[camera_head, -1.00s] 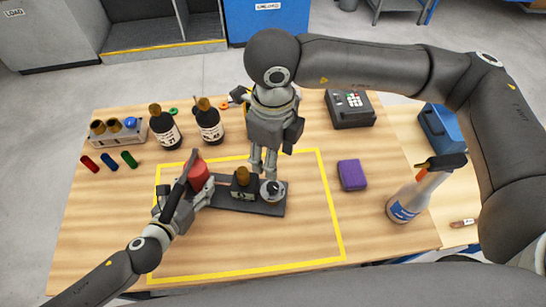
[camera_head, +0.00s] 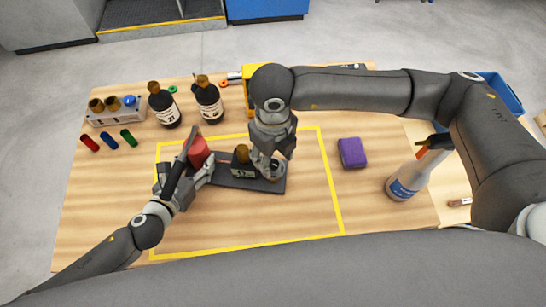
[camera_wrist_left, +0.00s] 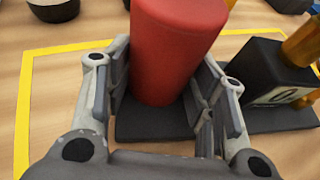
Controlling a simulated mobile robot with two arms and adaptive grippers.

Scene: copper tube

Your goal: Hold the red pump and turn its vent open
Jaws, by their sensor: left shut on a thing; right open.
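The red pump (camera_head: 198,152) is a red cylinder at the left end of a dark base plate (camera_head: 262,186). My left gripper (camera_head: 201,168) is shut around its lower part; in the left wrist view the red cylinder (camera_wrist_left: 172,50) stands between the two fingers. A black block with a gold cap (camera_head: 242,168) sits mid-plate. A round silver fitting with a dark top (camera_head: 274,172), perhaps the vent, is at the plate's right end. My right gripper (camera_head: 267,166) is open and low over this fitting, its fingers partly hiding it. Whether they touch it I cannot tell.
A yellow outline (camera_head: 335,190) surrounds the plate. A purple block (camera_head: 352,152) and a spray bottle (camera_head: 405,183) stand to the right. Two dark bottles (camera_head: 164,108) (camera_head: 209,103) and a rack (camera_head: 116,112) stand behind left. The front of the outlined area is clear.

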